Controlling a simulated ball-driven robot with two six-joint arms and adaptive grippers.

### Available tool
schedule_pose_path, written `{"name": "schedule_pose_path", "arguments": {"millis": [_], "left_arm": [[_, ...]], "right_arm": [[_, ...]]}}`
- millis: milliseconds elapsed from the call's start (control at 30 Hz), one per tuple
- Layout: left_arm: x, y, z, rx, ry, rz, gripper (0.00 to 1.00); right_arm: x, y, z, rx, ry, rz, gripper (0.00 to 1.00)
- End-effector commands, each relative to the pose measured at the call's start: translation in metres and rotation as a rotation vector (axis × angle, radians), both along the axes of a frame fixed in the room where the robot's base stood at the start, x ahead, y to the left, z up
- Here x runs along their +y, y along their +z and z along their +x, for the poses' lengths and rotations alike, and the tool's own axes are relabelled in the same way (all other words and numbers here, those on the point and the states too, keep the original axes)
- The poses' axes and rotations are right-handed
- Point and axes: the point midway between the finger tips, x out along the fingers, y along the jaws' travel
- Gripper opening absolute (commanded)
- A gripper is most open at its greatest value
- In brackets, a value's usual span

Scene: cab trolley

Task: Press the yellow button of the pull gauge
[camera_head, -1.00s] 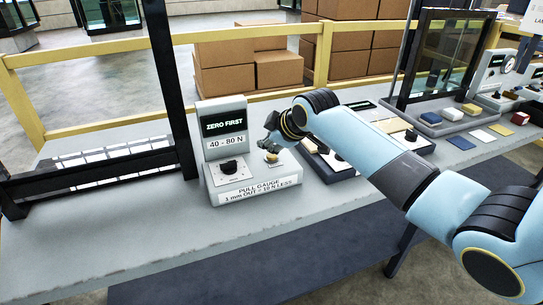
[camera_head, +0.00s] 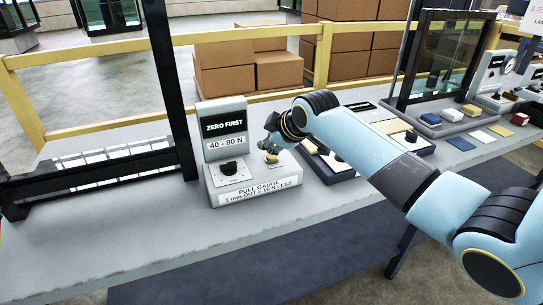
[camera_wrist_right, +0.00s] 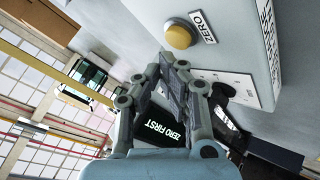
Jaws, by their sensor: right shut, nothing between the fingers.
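The pull gauge (camera_head: 256,188) stands on the bench, with a small screen (camera_head: 223,124) reading "ZERO FIRST" and a "40 - 80 N" label. A black knob (camera_head: 229,167) sits on its left top face. The yellow button (camera_head: 271,158) is to the knob's right; in the right wrist view the round yellow button (camera_wrist_right: 179,36) sits beside a "ZERO" label. My right gripper (camera_head: 267,146) is shut and empty, just above the button. In the wrist view its fingertips (camera_wrist_right: 172,61) appear close to the button, with a visible gap in the picture. My left gripper is out of view.
A black frame post (camera_head: 172,90) rises just left of the gauge. Dark trays with small parts (camera_head: 335,168) lie to its right under my right arm. A glass-paned stand (camera_head: 440,60) is farther right. The bench front (camera_head: 110,240) is clear.

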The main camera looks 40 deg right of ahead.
Motion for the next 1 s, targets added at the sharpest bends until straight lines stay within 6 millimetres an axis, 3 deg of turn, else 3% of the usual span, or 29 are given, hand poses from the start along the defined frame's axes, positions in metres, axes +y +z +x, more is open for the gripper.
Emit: {"name": "schedule_pose_path", "arguments": {"millis": [1000], "left_arm": [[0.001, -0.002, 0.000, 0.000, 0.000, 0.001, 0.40]], "right_arm": [[0.000, -0.012, 0.000, 0.000, 0.000, 0.000, 0.00]]}}
